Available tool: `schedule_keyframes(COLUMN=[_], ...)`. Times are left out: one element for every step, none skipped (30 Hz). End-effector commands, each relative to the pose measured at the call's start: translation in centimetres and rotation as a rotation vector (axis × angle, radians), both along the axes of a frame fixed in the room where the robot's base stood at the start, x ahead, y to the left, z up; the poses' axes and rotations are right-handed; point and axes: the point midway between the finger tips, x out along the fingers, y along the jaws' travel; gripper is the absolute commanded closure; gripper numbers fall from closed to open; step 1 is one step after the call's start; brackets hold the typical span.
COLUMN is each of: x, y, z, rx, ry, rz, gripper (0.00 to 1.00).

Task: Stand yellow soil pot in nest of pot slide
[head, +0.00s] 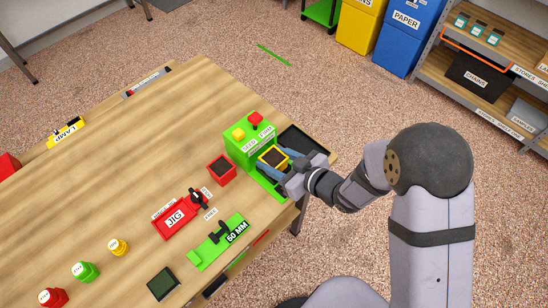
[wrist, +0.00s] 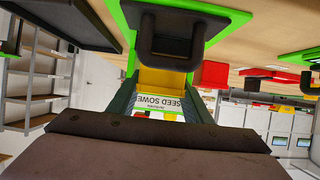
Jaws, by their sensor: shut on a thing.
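The yellow soil pot (head: 265,163), square with dark soil on top, is between the fingers of my gripper (head: 276,160), in front of the green seed sower (head: 238,146). In the wrist view the yellow pot (wrist: 162,80) shows between my gripper's two fingers (wrist: 160,95), which are shut on it. The green pot slide (head: 263,185) runs out of the seed sower below my gripper, mostly hidden in the head view. In the wrist view a black U-shaped part (wrist: 170,48) on green is close to the pot. I cannot tell whether pot and nest touch.
A red jig (head: 177,217) and a green 50 mm fixture (head: 215,247) lie nearer.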

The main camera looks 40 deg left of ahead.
Motion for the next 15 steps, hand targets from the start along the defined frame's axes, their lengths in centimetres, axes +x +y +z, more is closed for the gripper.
schedule_keyframes(x=[0.01, 0.01, 0.01, 0.01, 0.01, 0.01, 0.01, 0.01, 0.01, 0.01, 0.01, 0.01, 0.01, 0.01, 0.01], y=[0.02, 0.02, 0.02, 0.03, 0.02, 0.02, 0.02, 0.02, 0.02, 0.03, 0.02, 0.02, 0.03, 0.03, 0.03], z=[-0.07, -0.11, -0.18, -0.24, -0.30, -0.38, -0.43, -0.48, -0.55, -0.61, -0.67, -0.73, -0.79, -0.84, -0.91], rx=[0.001, 0.001, 0.001, 0.001, 0.001, 0.001, 0.001, 0.001, 0.001, 0.001, 0.001, 0.001, 0.001, 0.001, 0.001], ry=[0.000, 0.000, 0.000, 0.000, 0.000, 0.000, 0.000, 0.000, 0.000, 0.000, 0.000, 0.000, 0.000, 0.000, 0.000], rz=[0.000, 0.000, 0.000, 0.000, 0.000, 0.000, 0.000, 0.000, 0.000, 0.000, 0.000, 0.000, 0.000, 0.000, 0.000], gripper=[0.85, 0.85, 0.85, 0.85, 0.85, 0.85, 0.85, 0.85, 0.85, 0.85, 0.85, 0.85, 0.85, 0.85, 0.85])
